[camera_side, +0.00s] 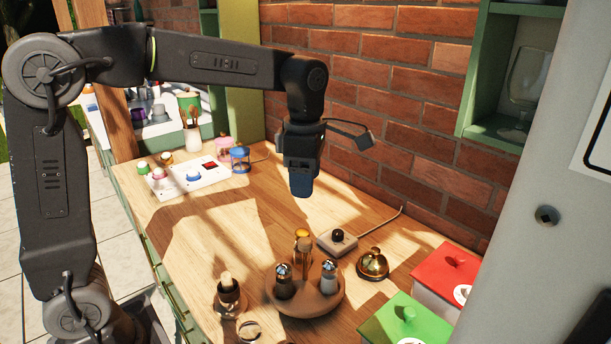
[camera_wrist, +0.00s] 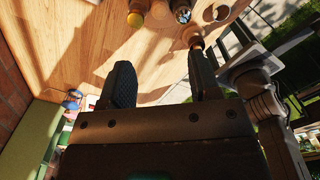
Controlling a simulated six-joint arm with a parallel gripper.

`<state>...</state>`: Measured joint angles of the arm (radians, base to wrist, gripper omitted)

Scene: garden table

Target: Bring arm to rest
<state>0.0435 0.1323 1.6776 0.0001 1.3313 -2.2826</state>
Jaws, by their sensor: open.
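My gripper (camera_side: 302,180) hangs pointing down above the middle of the wooden table (camera_side: 230,240), clear of the surface. In the wrist view its two fingers stand apart with nothing between them (camera_wrist: 160,88). The side view does not show the gap between the fingers clearly.
A round wooden tray (camera_side: 312,305) with shakers and a bottle stands at the front, beside a brass bell (camera_side: 372,265) and a small box with a dark knob (camera_side: 338,240). Red (camera_side: 446,272) and green (camera_side: 408,318) boxes stand at right. A white button panel (camera_side: 190,178) lies at back left. A brick wall (camera_side: 400,110) runs behind.

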